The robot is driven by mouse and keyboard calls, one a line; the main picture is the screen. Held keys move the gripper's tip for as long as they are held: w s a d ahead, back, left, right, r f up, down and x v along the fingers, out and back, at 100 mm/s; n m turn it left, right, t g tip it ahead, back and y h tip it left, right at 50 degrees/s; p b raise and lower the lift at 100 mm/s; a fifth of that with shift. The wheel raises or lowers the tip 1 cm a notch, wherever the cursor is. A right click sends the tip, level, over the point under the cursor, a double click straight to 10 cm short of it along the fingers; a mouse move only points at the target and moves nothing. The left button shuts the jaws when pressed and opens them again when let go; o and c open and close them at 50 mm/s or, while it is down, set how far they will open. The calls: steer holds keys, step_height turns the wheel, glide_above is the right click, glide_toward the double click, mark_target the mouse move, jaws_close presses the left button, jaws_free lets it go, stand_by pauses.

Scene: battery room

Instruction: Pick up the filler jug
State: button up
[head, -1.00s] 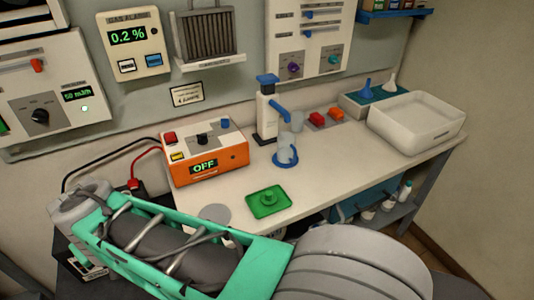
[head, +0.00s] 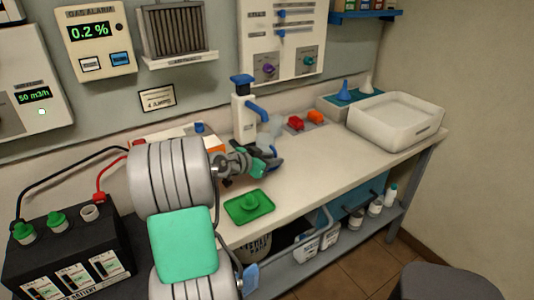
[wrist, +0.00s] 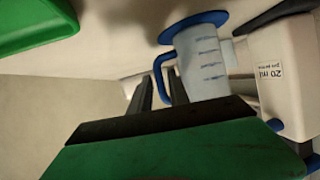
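The filler jug (wrist: 205,62) is translucent with scale marks, a blue handle (wrist: 157,72) and a blue round base (wrist: 193,24). It appears upside down in the wrist view. In the head view the jug (head: 271,133) stands under the dispenser spout, its lower part hidden by my gripper (head: 272,161). In the wrist view my gripper (wrist: 159,82) is open, its two dark fingers apart. The handle shows between the fingertips, and the jug body is just beyond them. I cannot tell whether the fingers touch the handle.
The white dispenser (head: 244,115) with blue top stands right behind my gripper. A green tray (head: 249,206) lies in front. Red and orange blocks (head: 305,121) and a white basin (head: 396,121) are to the right. The bench's front right is clear.

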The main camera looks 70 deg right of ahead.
steer(key=shift+x, duration=0.75)
steer(key=shift+w, duration=0.1)
steer(key=shift+c, duration=0.2)
jaws_close()
stand_by(0.5)
